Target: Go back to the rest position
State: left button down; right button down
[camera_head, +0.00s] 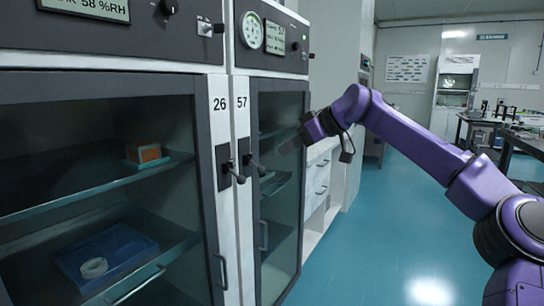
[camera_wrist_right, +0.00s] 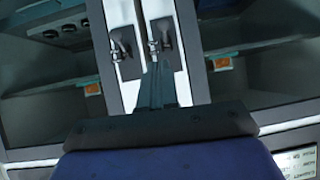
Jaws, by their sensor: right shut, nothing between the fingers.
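My right arm comes in from the right in the head view, and its gripper (camera_head: 289,145) points left in front of the cabinet numbered 57 (camera_head: 308,105). The gripper is shut and empty, a little right of the two door latches (camera_head: 228,166). In the right wrist view the shut fingers (camera_wrist_right: 157,88) point at the white door edges, and the latches (camera_wrist_right: 122,45) show just past the fingertips. I cannot tell whether they touch anything. My left gripper is not in view.
The cabinet numbered 26 (camera_head: 208,150) stands at the left with its glass door shut. On its shelves are an orange block (camera_head: 146,153) and a blue tray (camera_head: 106,254) with a white ring (camera_head: 94,268). Open teal floor (camera_head: 375,240) lies to the right.

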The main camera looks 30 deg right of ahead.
jog(key=shift+v, duration=1.05)
jog(key=shift+s+f, duration=0.15)
